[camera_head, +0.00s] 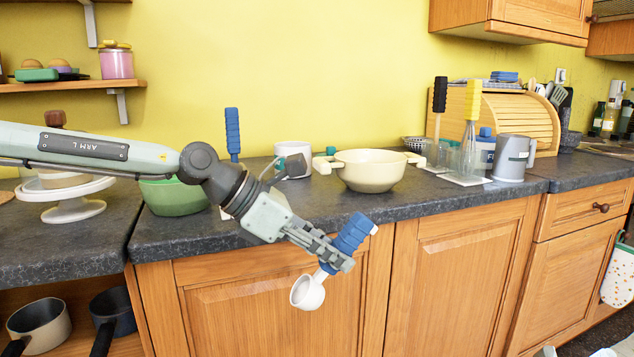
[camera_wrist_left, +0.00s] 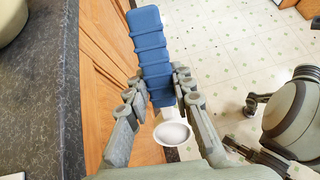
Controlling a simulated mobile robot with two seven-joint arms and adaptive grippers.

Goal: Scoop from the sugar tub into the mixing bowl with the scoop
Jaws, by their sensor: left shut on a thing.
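My left gripper (camera_head: 335,258) is shut on the blue ribbed handle of the scoop (camera_head: 308,292), in front of the cabinet and below the counter edge. The scoop's white cup hangs tilted at the lower left of the handle. In the left wrist view, the handle of the scoop (camera_wrist_left: 152,60) lies between the fingers (camera_wrist_left: 157,95); I cannot tell whether the cup holds anything. A cream bowl with two side handles (camera_head: 370,175), likely the mixing bowl, stands on the counter. A white tub (camera_head: 293,150), possibly the sugar tub, stands left of it, its contents hidden.
A green bowl (camera_head: 172,198) sits partly behind my left arm. A white cake stand (camera_head: 70,208) is at far left. Upright tools with black (camera_head: 440,95) and yellow (camera_head: 473,100) handles and a grey pitcher (camera_head: 512,158) stand right. The counter front (camera_head: 420,203) is mostly clear.

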